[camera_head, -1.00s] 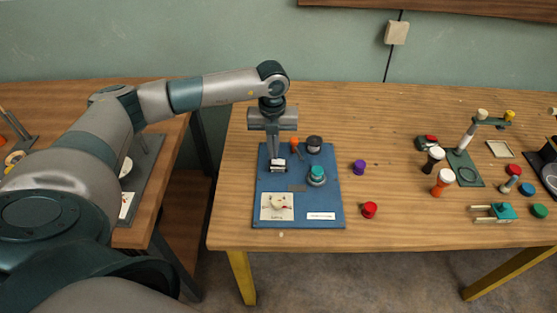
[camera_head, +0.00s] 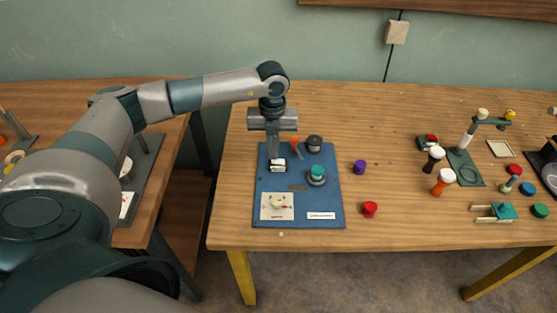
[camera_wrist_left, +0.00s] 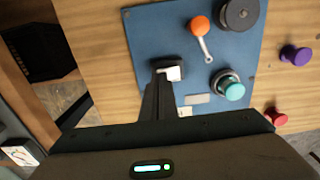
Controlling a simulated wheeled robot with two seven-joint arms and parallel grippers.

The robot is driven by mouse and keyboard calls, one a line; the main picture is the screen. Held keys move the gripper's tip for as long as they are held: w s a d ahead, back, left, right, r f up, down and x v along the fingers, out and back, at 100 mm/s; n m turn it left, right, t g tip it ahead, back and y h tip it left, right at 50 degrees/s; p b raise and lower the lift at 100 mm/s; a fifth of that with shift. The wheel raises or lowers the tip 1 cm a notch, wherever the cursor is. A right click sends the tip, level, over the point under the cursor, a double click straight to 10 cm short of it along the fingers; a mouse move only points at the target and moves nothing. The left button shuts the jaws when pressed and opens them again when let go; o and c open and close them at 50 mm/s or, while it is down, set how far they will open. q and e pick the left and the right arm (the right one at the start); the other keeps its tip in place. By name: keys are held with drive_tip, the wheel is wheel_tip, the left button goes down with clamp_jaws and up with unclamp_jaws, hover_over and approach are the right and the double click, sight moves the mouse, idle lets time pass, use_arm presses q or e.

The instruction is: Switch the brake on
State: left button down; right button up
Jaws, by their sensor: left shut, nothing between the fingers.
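A blue panel (camera_head: 300,216) lies on the wooden table. It carries a small black-and-white rocker switch (camera_head: 278,168), which also shows in the wrist view (camera_wrist_left: 174,73). My left gripper (camera_head: 275,158) is shut and empty, pointing down with its fingertips at this switch; whether they touch it I cannot tell. In the wrist view the closed fingers (camera_wrist_left: 158,82) partly hide the switch. To its right are an orange-knobbed lever (camera_wrist_left: 199,28), a dark round knob (camera_wrist_left: 238,13) and a teal button (camera_wrist_left: 234,91). The panel's labels are too small to read, so I cannot tell which control is the brake.
A purple knob (camera_head: 359,167) and a red knob (camera_head: 369,209) stand right of the panel. Several other devices and knobs crowd the table's right end. The table (camera_head: 400,115) behind the purple knob is clear. Another table stands at the left, across a gap.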

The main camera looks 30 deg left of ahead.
use_arm(q)
drive_tip(key=shift+f, duration=0.35)
drive_tip(key=shift+s+a+f+b, duration=0.15)
drive_tip(key=shift+f+b, duration=0.25)
drive_tip(key=shift+b, duration=0.05)
drive_tip(key=shift+s+a+f+b, duration=0.1)
drive_tip(key=shift+a+f+b, duration=0.05)
drive_tip(key=shift+f+b, duration=0.3)
drive_tip(key=shift+r, duration=0.2)
drive_tip(key=shift+w+d+r+p, duration=0.2)
drive_tip(key=shift+r+p, duration=0.35)
drive_tip(key=shift+r, duration=0.25)
drive_tip(key=shift+w+d+r+p, duration=0.15)
drive_tip(key=shift+r+p, duration=0.4)
drive_tip(key=shift+r, duration=0.25)
drive_tip(key=shift+s+r+p, duration=0.1)
drive_tip(key=shift+r+p, duration=1.1)
drive_tip(key=shift+r, duration=0.85)
drive_tip(key=shift+f, duration=0.1)
